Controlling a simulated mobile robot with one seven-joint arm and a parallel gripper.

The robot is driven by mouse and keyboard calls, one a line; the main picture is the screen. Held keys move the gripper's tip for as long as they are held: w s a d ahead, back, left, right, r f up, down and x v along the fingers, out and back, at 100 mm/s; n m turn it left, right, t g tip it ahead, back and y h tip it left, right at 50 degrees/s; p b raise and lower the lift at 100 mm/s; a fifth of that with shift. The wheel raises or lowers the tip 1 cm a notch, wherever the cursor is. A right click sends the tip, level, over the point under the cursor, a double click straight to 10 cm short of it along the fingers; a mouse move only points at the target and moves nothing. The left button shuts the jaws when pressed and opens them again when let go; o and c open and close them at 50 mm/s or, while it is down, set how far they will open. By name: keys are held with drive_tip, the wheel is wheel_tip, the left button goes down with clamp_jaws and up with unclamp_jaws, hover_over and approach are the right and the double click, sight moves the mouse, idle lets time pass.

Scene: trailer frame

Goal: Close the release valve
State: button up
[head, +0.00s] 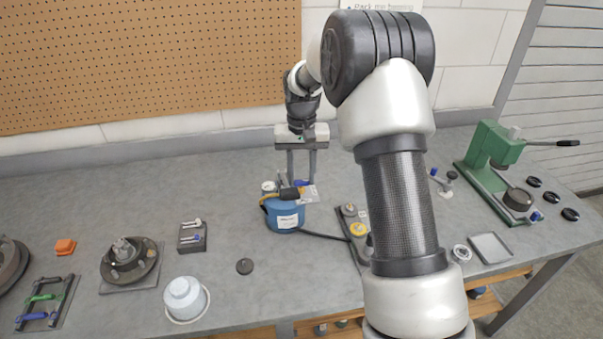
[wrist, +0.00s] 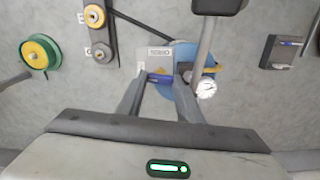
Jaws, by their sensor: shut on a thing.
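A blue compact unit (head: 285,216) with a black top part, a white label and a dark hose stands on the workbench in the head view. It also shows in the wrist view (wrist: 182,55), with a round white gauge (wrist: 206,88) beside it. A small blue valve handle (wrist: 160,78) lies across the space between my fingertips; a bit of blue also shows by my fingers in the head view. My gripper (head: 301,178) points down at the top of the unit, its two fingers shut on the handle. My fingers partly hide the handle and the valve's exact angle cannot be told.
A belt-and-pulley plate (head: 349,226) stands close to the right of the unit. The bench left of the unit has clear room.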

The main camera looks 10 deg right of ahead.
drive_tip(key=shift+n, duration=0.6)
drive_tip(key=o, duration=1.1)
drive_tip(key=shift+a, duration=0.1)
